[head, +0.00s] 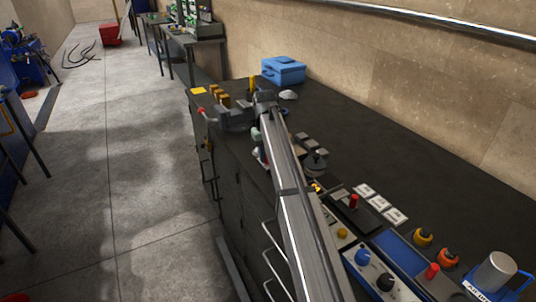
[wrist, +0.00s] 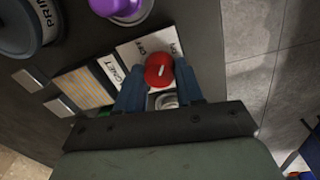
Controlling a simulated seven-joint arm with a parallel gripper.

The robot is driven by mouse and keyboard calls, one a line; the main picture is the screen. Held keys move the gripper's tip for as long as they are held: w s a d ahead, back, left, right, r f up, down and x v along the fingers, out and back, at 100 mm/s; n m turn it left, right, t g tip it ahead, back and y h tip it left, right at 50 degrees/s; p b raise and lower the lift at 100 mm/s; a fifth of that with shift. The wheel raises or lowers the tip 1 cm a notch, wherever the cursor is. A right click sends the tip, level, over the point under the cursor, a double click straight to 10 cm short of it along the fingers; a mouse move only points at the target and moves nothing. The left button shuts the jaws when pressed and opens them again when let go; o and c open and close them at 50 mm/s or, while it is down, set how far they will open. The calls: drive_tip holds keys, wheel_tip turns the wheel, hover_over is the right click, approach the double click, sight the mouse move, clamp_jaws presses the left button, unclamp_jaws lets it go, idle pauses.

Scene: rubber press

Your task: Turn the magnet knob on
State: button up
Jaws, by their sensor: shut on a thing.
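The red magnet knob (wrist: 160,70) shows in the wrist view on a white label plate (wrist: 133,49). The plate carries the words "OFF" and, partly hidden, what looks like "ON"; "MAGNET" is cut to "GNET" by a finger. A short white mark shows on the knob's top; I cannot tell which word it points at. My gripper (wrist: 160,78) has one blue finger on each side of the knob and is shut on it. A round metal part lies just below the knob, between the fingers. In the head view my arm hides the knob and fingertips.
In the wrist view, a purple knob (wrist: 121,6) and a dark round part marked "PRIN" (wrist: 30,22) stand close by. The bench edge drops to the grey floor at right. In the head view, a blue toolbox (head: 283,71) stands on the dark bench (head: 400,140).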

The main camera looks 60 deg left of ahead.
drive_tip(key=shift+m, duration=1.6)
drive_tip(key=o, duration=1)
drive_tip(key=shift+o, duration=0.2)
drive_tip(key=shift+r, duration=0.15)
wheel_tip(320, 180, up, 14)
drive_tip(key=shift+s+a+f, duration=0.25)
drive_tip(key=shift+s, duration=0.1)
